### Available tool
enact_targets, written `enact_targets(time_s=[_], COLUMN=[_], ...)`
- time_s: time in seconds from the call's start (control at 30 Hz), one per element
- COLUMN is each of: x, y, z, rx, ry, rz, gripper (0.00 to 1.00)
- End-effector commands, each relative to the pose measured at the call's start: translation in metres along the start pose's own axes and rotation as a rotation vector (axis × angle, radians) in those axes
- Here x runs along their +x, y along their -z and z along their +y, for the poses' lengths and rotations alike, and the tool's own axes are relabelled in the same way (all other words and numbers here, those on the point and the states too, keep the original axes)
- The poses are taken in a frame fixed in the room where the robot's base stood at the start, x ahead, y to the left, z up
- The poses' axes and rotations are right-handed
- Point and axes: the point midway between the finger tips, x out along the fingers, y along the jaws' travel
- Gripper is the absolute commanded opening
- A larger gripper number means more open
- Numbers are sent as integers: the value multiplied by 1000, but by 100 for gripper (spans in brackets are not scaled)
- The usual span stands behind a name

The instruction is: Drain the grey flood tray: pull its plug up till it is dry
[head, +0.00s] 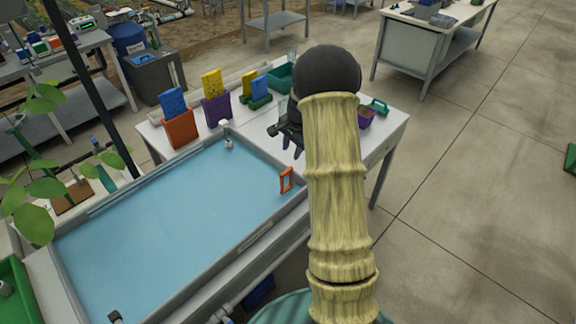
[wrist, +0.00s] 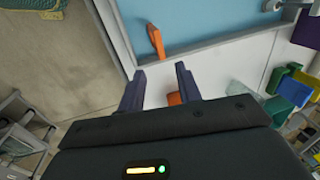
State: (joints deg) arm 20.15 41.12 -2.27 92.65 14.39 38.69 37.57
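The grey flood tray (head: 177,164) fills the lower left of the head view, with a flat light-blue surface inside its rim. It also shows at the top of the wrist view (wrist: 197,46). An upright orange loop (head: 287,180) stands inside the tray near its right rim; it also shows in the wrist view (wrist: 156,42). I cannot tell whether it is the plug's handle. A grey fitting (head: 227,137) stands at the tray's far corner. My gripper (head: 293,152) is open above the white bench beside the tray, apart from the loop. The wrist view shows its fingers (wrist: 160,70) spread.
A small orange thing (wrist: 174,98) lies beyond my fingers, partly hidden. Orange (head: 179,128), purple (head: 216,110) and green (head: 260,101) holders stand along the bench's back. A purple bin (head: 365,120) is right of my arm. Open floor lies to the right.

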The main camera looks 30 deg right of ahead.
Motion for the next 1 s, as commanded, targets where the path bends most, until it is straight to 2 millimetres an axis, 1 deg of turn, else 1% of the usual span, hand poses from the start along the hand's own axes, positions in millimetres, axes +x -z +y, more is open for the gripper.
enact_targets(time_s=[0.03, 0.2, 0.4, 0.5, 0.6, 0.7, 0.93, 0.97, 1.0], x=[9, 39, 73, 86, 95, 100, 100, 100, 100], y=[-1, 0, -1, -2, -2, -2, 0, 1, 1], z=[1, 1, 0, 0, -1, -1, 0, 1, 1], rx=[0, 1, 0, -2, -3, -3, 1, 2, 3], ry=[-3, -3, -2, -2, -1, 0, 0, 0, 0], rz=[-4, -3, -3, -3, -1, -1, 0, 0, 1], gripper=[34, 34, 34, 34, 34, 34, 34, 32, 24])
